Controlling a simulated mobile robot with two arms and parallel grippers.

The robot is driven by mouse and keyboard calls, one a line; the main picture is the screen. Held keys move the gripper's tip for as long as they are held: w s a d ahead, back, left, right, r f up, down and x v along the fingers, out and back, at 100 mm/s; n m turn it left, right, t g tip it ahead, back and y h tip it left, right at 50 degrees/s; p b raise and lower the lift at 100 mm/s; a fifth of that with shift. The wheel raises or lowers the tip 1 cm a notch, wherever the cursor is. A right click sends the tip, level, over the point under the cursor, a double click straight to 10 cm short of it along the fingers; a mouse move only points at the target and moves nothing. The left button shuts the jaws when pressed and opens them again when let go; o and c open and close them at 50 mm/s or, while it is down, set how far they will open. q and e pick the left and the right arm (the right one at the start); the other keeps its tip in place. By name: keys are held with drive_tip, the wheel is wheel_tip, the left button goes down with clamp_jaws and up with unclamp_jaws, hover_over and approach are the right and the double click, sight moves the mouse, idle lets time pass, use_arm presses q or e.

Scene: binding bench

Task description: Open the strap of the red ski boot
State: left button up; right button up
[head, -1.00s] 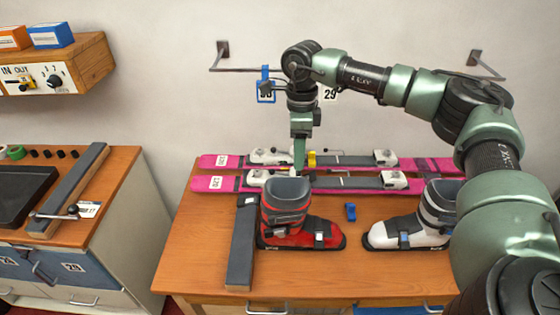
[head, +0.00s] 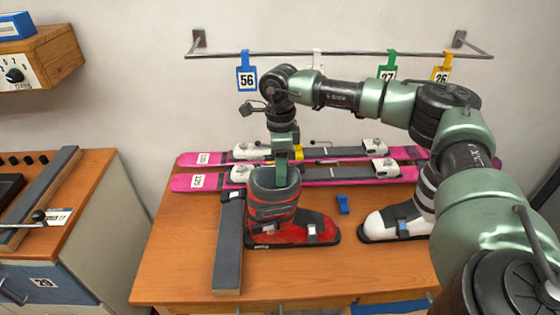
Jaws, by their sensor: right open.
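The red ski boot (head: 313,228) stands upright on the wooden bench, toe to the right, with a grey and dark cuff (head: 272,205). Grey buckles show on its instep and lower side. Whether its strap is open or closed I cannot tell. My right gripper (head: 281,172) points down at the top of the cuff, just behind or over its opening; its fingertips are partly hidden, and whether it touches the boot is unclear. It holds nothing that I can see. My left gripper is not in view.
A white ski boot (head: 385,224) stands to the right, partly behind my right arm. A dark grey bar (head: 228,245) lies left of the red boot. Pink skis (head: 330,174) lie behind. A small blue piece (head: 343,204) lies between the boots. Number tags hang from a wall rail (head: 340,53).

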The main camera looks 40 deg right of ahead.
drive_tip(key=shift+s+f+p, duration=0.1)
drive_tip(key=shift+f+p, duration=0.45)
drive_tip(key=shift+f, duration=2)
clamp_jaws()
